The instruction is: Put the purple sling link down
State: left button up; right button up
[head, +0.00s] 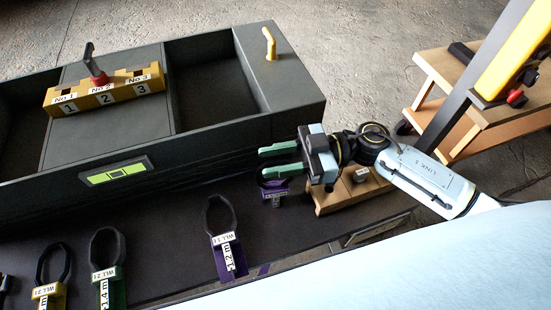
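My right gripper (273,160) comes in from the right, with its two green fingers apart and pointing left. A small purple sling link (274,189) with a dark loop and a white label shows just below the lower finger, which partly hides it; I cannot tell whether they touch. Another purple sling link (228,256), with a black loop and a "1.2 m" label, lies on the dark table surface at lower centre, apart from the gripper. My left gripper is not in view.
A green link (112,289) and a yellow link (48,291) lie at lower left. A large dark enclosure (200,150) fills the upper left, bearing a yellow numbered block (105,96). A wooden block (345,194) sits under my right wrist. Dark table (165,245) is bare between links.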

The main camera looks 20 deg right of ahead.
jog(key=s+d, duration=0.1)
jog(key=d, duration=1.1)
jog(key=shift+s+a, duration=0.1)
jog(key=shift+s, duration=0.05)
